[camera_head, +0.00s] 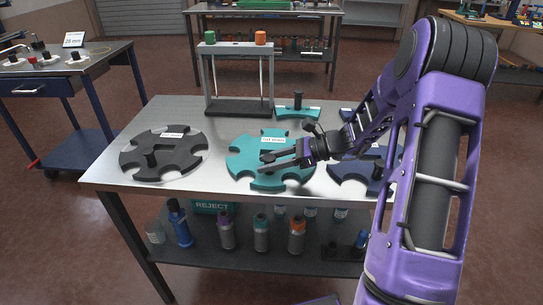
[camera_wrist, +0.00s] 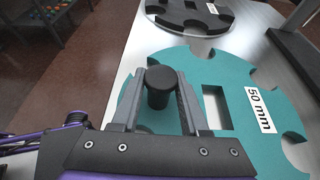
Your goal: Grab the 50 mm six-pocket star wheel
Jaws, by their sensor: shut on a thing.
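The teal star wheel (camera_head: 245,172) lies flat at the middle of the steel table, with pockets around its rim. In the wrist view, the same wheel (camera_wrist: 232,75) bears a white label (camera_wrist: 260,109) reading 50 mm and has a rectangular cut-out. A black upright knob (camera_wrist: 160,80) stands on it. My gripper (camera_head: 268,161) reaches in from the right over the wheel. In the wrist view its two fingers (camera_wrist: 158,98) stand on either side of the knob, shut on it. Whether the wheel touches the table everywhere is hard to tell.
On the steel table (camera_head: 210,119), a dark grey star wheel (camera_head: 185,158) lies left and a navy one (camera_head: 352,175) right, partly behind my arm. A grey rack (camera_head: 238,107) and a small teal piece (camera_head: 291,113) stand behind. Several bottles (camera_head: 261,235) fill the lower shelf.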

